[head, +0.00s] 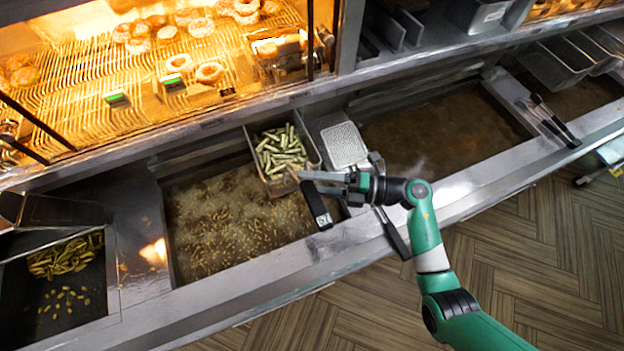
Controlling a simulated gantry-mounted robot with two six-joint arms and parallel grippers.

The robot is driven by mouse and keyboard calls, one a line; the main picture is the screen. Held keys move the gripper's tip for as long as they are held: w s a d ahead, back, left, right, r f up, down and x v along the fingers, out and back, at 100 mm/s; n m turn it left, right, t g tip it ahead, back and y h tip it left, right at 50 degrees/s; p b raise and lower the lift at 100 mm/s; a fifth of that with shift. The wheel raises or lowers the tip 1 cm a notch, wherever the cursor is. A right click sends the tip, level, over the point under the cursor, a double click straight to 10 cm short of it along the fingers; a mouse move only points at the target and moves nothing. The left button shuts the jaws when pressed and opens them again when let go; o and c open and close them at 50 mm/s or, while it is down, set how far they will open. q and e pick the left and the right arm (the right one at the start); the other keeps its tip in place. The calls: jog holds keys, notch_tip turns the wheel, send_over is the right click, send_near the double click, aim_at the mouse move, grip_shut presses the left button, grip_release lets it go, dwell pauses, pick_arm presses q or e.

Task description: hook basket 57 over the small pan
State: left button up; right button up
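Basket 57 (251,143) holds green fried sticks and is at the right end of a bubbling pan. Its black handle (318,208) slants toward the front and carries a white tag that seems to read 57. My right gripper (308,181) is at the basket end of this handle, with its fingers closed about it. Part of the handle is hidden behind the fingers. The smaller pan (215,225) has foaming oil with small bits floating in it. I cannot tell whether the basket touches the pan's rim. My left gripper is not in view.
A basket with a perforated light surface (344,146) stands just right, its black handle (394,236) reaching over the front ledge. A larger oil pan (445,130) lies farther right. A dark tray (85,315) with fries is at left. A lit food display (110,90) stands behind.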

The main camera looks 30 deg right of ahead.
jog(key=b+v, duration=0.1)
jog(key=v, duration=1)
jog(key=shift+s+d, duration=0.2)
jog(key=shift+s, duration=0.05)
jog(key=shift+r, duration=0.1)
